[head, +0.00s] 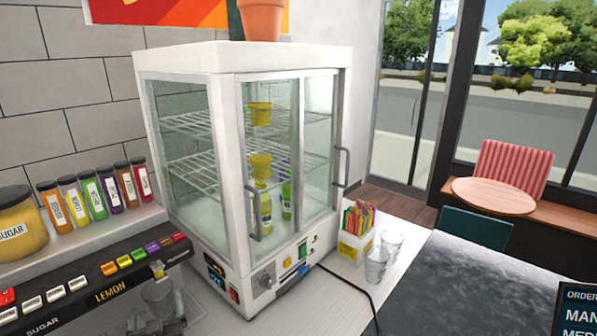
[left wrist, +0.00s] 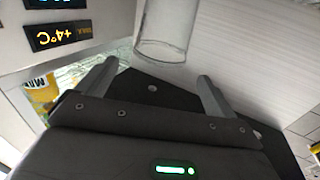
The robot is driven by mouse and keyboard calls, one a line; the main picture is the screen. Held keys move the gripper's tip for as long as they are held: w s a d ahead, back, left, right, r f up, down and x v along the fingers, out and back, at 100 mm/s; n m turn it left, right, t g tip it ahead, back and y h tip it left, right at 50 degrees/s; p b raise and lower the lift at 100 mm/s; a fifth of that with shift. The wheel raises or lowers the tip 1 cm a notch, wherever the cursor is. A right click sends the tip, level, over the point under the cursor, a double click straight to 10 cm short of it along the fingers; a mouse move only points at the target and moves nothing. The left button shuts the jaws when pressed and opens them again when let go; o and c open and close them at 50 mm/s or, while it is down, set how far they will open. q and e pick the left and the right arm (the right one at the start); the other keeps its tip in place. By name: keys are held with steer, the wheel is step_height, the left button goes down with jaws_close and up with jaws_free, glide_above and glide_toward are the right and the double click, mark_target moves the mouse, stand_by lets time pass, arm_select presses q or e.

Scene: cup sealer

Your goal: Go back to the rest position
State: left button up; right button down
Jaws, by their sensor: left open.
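My left gripper (left wrist: 157,72) shows in the left wrist view with its two fingers apart and nothing between them. A clear cup (left wrist: 165,28) stands just beyond the fingertips, apart from them. In the head view a clear cup (head: 158,296) is at the dispenser at the lower left; I cannot clearly make out my left gripper there. My right gripper is in neither view.
The glass display fridge (head: 225,60) holds yellow cups and bottles. Its +4°C display (left wrist: 62,36) is near my left gripper. Spice jars (head: 95,197) and a button dispenser (head: 95,290) are left. Clear glasses (head: 376,265) and a packet box (head: 356,245) stand right.

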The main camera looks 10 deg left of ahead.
mark_target(158, 300)
arm_select(q)
steer(key=b+x, duration=0.1)
steer(key=x, duration=0.2)
steer(key=b+x, duration=0.2)
steer(key=x, duration=0.1)
steer(key=shift+w+a+f, duration=0.2)
steer(key=shift+w+f, duration=0.05)
steer(key=shift+w, duration=0.1)
steer(key=shift+r, duration=0.2)
